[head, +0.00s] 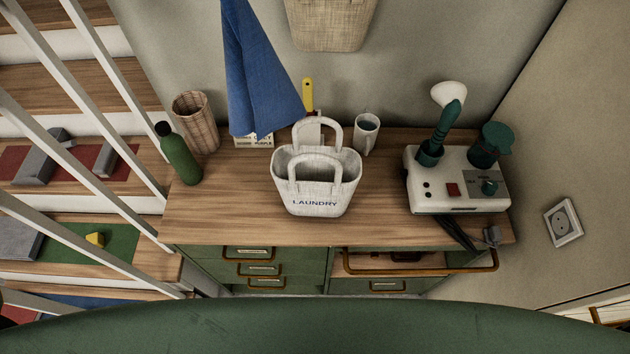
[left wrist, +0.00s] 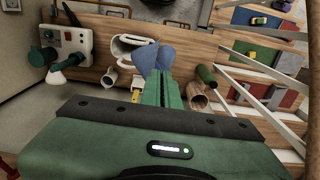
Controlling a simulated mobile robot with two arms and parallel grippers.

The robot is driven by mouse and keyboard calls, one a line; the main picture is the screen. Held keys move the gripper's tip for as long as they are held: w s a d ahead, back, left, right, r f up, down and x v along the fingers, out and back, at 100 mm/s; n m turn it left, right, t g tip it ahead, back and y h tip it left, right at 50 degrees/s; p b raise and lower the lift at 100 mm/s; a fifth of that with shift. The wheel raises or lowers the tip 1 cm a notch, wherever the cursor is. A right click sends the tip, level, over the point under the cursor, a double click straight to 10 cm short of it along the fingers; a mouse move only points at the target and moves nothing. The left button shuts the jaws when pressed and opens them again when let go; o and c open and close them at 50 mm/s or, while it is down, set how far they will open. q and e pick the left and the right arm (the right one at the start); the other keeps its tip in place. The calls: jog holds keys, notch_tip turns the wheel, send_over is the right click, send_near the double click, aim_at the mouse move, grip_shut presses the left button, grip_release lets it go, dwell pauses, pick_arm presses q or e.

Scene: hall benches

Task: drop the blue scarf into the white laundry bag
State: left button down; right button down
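The blue scarf (head: 262,75) hangs down from the top edge of the head view, its lower end left of and behind the white laundry bag (head: 318,197), as seen in the picture. The bag stands upright on the wooden bench top with its handles up and its mouth open. My left gripper is outside the head view. In the left wrist view my left gripper (left wrist: 168,82) has its green fingers close together, and the scarf (left wrist: 154,58) spreads out from their tips. The bag (left wrist: 130,47) shows just left of the scarf there. My right gripper is in neither view.
A green bottle (head: 179,155) and wicker cup (head: 194,120) stand left of the bag. A mug (head: 366,134) and a yellow-handled tool (head: 308,97) stand behind it. A white machine (head: 458,184) is at right. A basket (head: 330,24) is on the wall.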

pick_arm(q)
jog(key=w+d, duration=0.6)
jog(key=d, duration=0.3)
jog(key=shift+d, duration=0.35)
dwell(1.5)
jog(key=shift+s+d+b, duration=0.1)
jog(key=shift+s+d, duration=0.4)
jog(key=shift+s, duration=0.3)
jog(key=shift+s+d+b, duration=0.15)
jog(key=shift+s+d, duration=0.35)
jog(key=shift+s, duration=0.35)
jog(key=shift+s+d+b, duration=0.1)
jog(key=shift+s+d, duration=0.4)
jog(key=shift+s, duration=0.3)
notch_tip(320, 180, down, 16)
jog(key=b, duration=0.9)
jog(key=shift+f, duration=0.25)
dwell(1.6)
